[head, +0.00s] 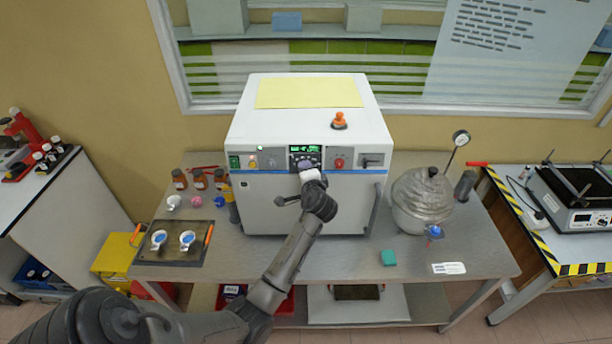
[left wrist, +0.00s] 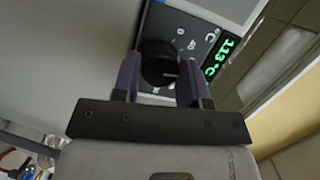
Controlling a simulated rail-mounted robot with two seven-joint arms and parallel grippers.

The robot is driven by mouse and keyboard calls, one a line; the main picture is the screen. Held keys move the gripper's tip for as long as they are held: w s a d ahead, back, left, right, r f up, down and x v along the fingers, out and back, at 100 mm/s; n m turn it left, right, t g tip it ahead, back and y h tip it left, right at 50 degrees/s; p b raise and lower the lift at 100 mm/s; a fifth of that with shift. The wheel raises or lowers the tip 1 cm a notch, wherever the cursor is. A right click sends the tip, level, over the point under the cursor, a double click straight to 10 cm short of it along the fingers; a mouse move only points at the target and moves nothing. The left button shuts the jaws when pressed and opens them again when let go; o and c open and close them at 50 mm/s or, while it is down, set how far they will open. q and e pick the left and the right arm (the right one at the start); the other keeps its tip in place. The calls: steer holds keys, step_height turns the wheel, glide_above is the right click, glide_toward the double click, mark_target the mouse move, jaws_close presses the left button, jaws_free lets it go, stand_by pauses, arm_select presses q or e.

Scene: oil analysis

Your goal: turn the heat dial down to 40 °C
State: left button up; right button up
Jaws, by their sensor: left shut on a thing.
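The heat dial (left wrist: 160,65) is a round black knob on the front panel of the white oven (head: 262,207). In the left wrist view it sits between the two fingers of my left gripper (left wrist: 157,80), which is shut on it. A pale mark on the dial points towards the right of that view. The green display (left wrist: 222,58) beside it seems to read 113 °C; it also shows in the head view (head: 305,149). In the head view my left gripper (head: 307,166) is at the panel just below the display and largely hides the dial.
An orange knob (head: 339,121) stands on the oven top. A red button (head: 339,163) and a dark latch (head: 371,160) are right of the dial. Brown bottles (head: 199,180) and a dark tray (head: 172,255) are at left.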

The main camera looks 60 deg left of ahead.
arm_select(q)
steer(key=n, duration=0.3)
steer(key=n+h+b, duration=0.1)
steer(key=n, duration=0.3)
steer(key=shift+h, duration=0.3)
steer(key=shift+r+n, duration=0.1)
steer(key=shift+n, duration=0.3)
steer(key=o, duration=0.9)
steer(key=b+v, duration=0.2)
steer(key=v, duration=1.1)
steer(key=shift+s+d+r, duration=0.1)
steer(key=shift+d+r, duration=0.05)
steer(key=shift+d, duration=0.2)
